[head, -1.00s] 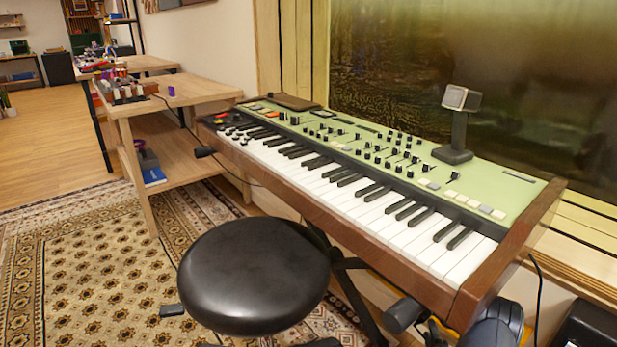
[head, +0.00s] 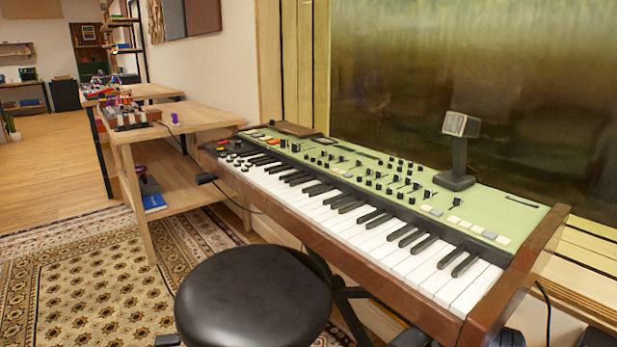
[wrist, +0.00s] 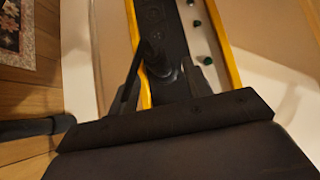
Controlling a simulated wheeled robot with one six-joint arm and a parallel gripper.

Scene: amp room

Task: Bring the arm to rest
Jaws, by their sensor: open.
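My gripper (wrist: 168,78) shows in the wrist view, its two dark fingers spread apart above a wide dark bracket. I see nothing held between the fingers. Beyond them is a dark strip (wrist: 165,35) with yellow edges; I cannot tell for sure what it belongs to. The gripper cannot be made out in the head view.
A green-topped keyboard (head: 350,177) stands by the window, with a small stand (head: 458,150) on it. A black round stool (head: 253,298) is in front. A wooden desk (head: 195,118) stands at left. The patterned rug (head: 90,275) and wooden floor (head: 50,180) at left have free room.

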